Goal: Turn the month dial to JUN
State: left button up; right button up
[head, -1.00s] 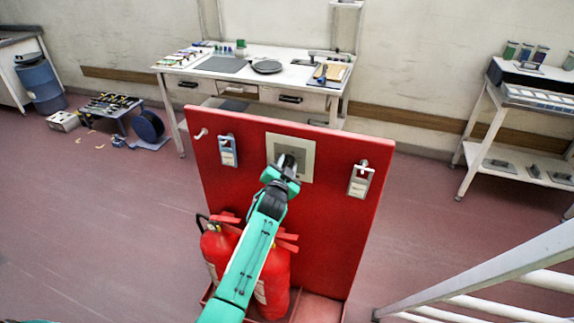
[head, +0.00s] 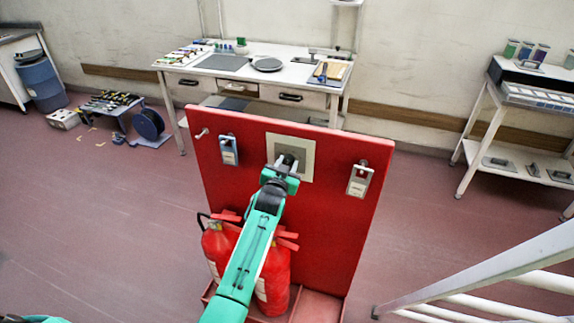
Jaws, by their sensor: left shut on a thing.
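A red upright board (head: 330,215) carries a pale square plate (head: 306,145) with a grey centre, near the board's top middle. My left gripper (head: 287,161) is at this plate, shut on a small dark part in front of its centre, which I take to be the month dial. The gripper and wrist hide most of the dial, and no month lettering can be read. My right gripper is not in view.
Tags hang on pegs left (head: 228,150) and right (head: 359,180) of the plate. Red fire extinguishers (head: 272,275) stand below, close to my left arm. A workbench (head: 255,65) is behind the board; a white railing (head: 500,270) is at lower right.

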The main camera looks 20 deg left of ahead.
pick_arm(q)
jog(key=o, duration=1)
jog(key=shift+c, duration=0.2)
jog(key=s+r+b, duration=0.1)
jog(key=s+b, duration=0.1)
jog(key=s, duration=1.1)
jog(key=shift+s+d+b, duration=0.3)
jog(key=shift+s+b, duration=0.05)
jog(key=shift+s, duration=0.05)
